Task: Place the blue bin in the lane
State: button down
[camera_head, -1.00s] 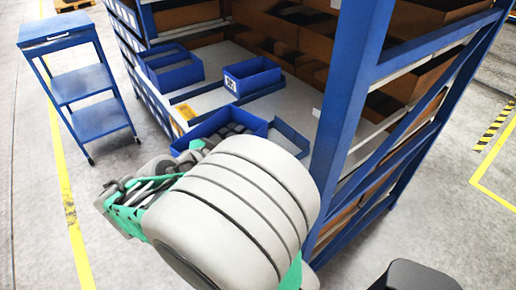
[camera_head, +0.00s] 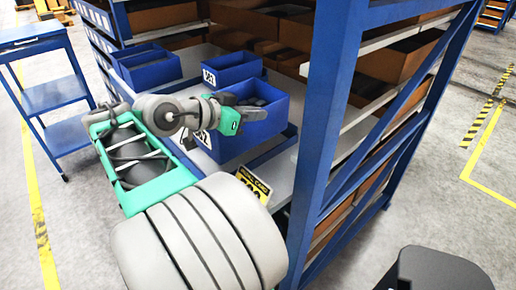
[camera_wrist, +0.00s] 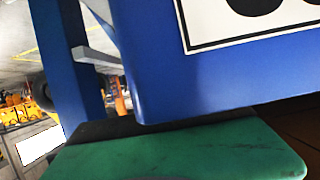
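The blue bin (camera_head: 262,124), with dark castings inside and a white number label on its front, is at the front of the shelf in the head view. My gripper (camera_head: 232,110) is at its near upper rim and appears shut on the wall; the far finger is partly hidden. In the wrist view, the blue wall and label (camera_wrist: 250,22) fill the upper part, and a green finger (camera_wrist: 180,150) with a dark pad lies against the wall. The bin looks raised over the lane's blue divider (camera_head: 272,152); its underside is hidden.
Two other blue bins, one at left (camera_head: 148,68) and a labelled one (camera_head: 232,68), stand deeper on the shelf. A blue upright post (camera_head: 325,130) is close on the right. A yellow label (camera_head: 254,186) marks the shelf's front edge. A blue cart (camera_head: 50,95) stands left.

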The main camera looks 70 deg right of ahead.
jog(key=d+f, duration=0.2)
jog(key=w+d+f+p, duration=0.1)
jog(key=d+f, duration=0.1)
jog(key=f, duration=0.1)
jog(key=shift+w+d, duration=0.15)
jog(key=shift+d, duration=0.25)
jog(key=f, duration=0.3)
jog(key=shift+w+d+f+p, duration=0.1)
jog(key=shift+d+f+p, duration=0.2)
jog(key=shift+d+p, duration=0.05)
jog(key=shift+f, duration=0.3)
jog(key=c, duration=1.6)
grip_release()
jog(key=shift+c, duration=0.2)
jog(key=v, duration=0.7)
jog(key=shift+d+b, duration=0.1)
jog(key=shift+b, duration=0.25)
jog(key=a+r+p, duration=0.1)
jog(key=w+a+r+p, duration=0.1)
jog(key=a+p, duration=0.1)
jog(key=shift+w+r+p, duration=0.25)
jog(key=shift+r+p, duration=0.05)
jog(key=shift+w+a+p, duration=0.25)
jog(key=shift+a+p, duration=0.2)
jog(key=shift+p, duration=0.6)
jog(key=shift+a, duration=0.2)
jog(key=shift+f, duration=0.25)
